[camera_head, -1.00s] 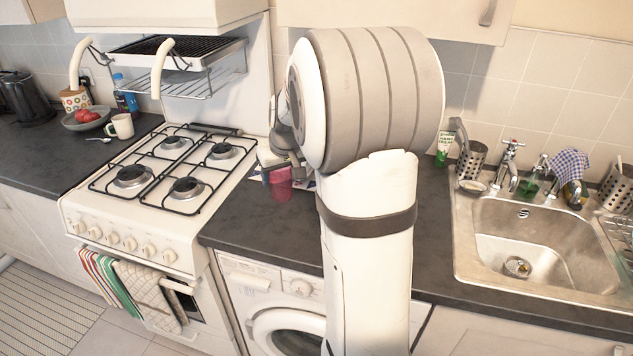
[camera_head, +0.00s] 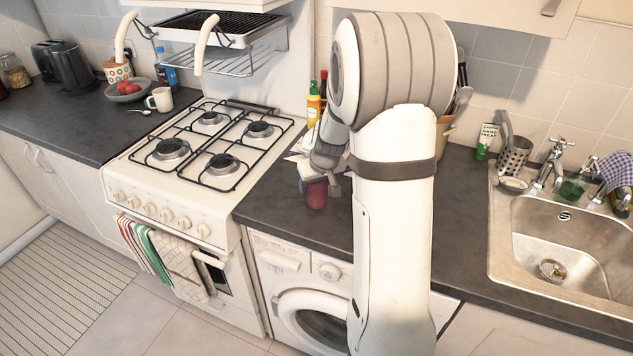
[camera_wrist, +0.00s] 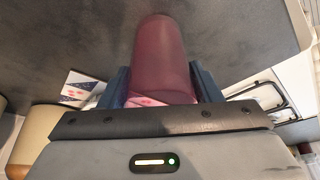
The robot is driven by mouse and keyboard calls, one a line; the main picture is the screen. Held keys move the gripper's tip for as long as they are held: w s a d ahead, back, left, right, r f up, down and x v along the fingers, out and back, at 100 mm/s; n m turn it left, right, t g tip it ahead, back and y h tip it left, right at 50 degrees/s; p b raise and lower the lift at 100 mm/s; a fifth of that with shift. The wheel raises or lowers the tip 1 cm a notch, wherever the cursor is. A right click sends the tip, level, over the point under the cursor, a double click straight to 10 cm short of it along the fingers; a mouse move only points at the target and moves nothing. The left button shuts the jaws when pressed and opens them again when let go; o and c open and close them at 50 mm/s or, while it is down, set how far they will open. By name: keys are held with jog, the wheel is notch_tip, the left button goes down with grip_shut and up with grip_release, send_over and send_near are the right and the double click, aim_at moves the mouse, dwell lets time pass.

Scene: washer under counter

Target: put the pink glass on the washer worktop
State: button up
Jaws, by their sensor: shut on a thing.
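The pink glass (camera_head: 316,194) is over the dark worktop (camera_head: 275,215) above the washer (camera_head: 300,290), just right of the cooker. My gripper (camera_head: 318,183) is shut on it from behind, and part of my arm hides the area to its right. In the wrist view the pink glass (camera_wrist: 160,60) sits between the two dark fingers of my gripper (camera_wrist: 161,85). Whether its base touches the worktop cannot be told.
The gas cooker (camera_head: 200,150) stands to the left. The sink (camera_head: 560,240) is to the right. Bottles (camera_head: 314,103) and papers (camera_head: 300,150) are behind my gripper, and a utensil pot (camera_head: 445,130) stands behind my arm. The worktop's front part is clear.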

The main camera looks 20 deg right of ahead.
jog(key=shift+f, duration=0.1)
jog(key=o, duration=1.1)
